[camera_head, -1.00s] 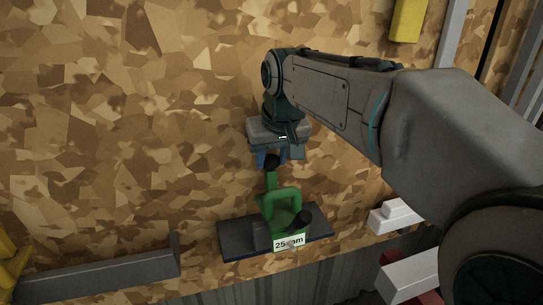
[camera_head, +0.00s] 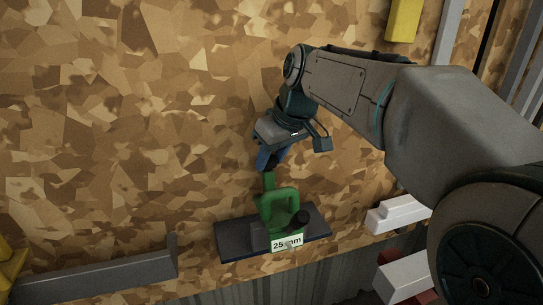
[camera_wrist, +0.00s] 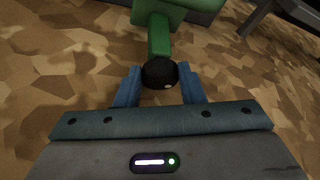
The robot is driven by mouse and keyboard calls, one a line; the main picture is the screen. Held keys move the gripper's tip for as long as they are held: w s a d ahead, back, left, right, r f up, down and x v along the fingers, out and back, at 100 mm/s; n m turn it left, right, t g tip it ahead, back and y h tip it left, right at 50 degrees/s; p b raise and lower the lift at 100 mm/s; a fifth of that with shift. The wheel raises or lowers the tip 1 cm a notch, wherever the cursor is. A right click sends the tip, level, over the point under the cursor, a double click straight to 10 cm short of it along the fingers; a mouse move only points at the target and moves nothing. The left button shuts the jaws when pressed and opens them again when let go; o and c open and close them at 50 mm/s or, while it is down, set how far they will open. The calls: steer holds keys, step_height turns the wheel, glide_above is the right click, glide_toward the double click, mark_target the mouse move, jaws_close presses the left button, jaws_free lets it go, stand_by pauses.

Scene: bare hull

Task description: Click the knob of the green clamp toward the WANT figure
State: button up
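The green clamp (camera_head: 286,197) stands on a dark plate (camera_head: 235,240) and carries a white label (camera_head: 285,242) that seems to read "25 mm". Its green screw rod points away from the label toward my gripper (camera_head: 268,165). In the wrist view the round black knob (camera_wrist: 160,74) sits at the end of the green rod (camera_wrist: 159,38). The blue fingers of my gripper (camera_wrist: 160,86) lie on both sides of the knob and appear to touch it. In the head view the fingers mostly hide the knob. No WANT figure is readable.
A second black knob-like part (camera_head: 301,218) is on the clamp's right side. A grey ledge (camera_head: 95,277) lies at lower left, with yellow parts (camera_head: 10,262) beside it. White stepped blocks (camera_head: 398,214) stand at right. The patterned surface around the clamp is mostly clear.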

steer(key=o, duration=0.4)
steer(key=shift+a, duration=0.1)
steer(key=shift+m, duration=0.3)
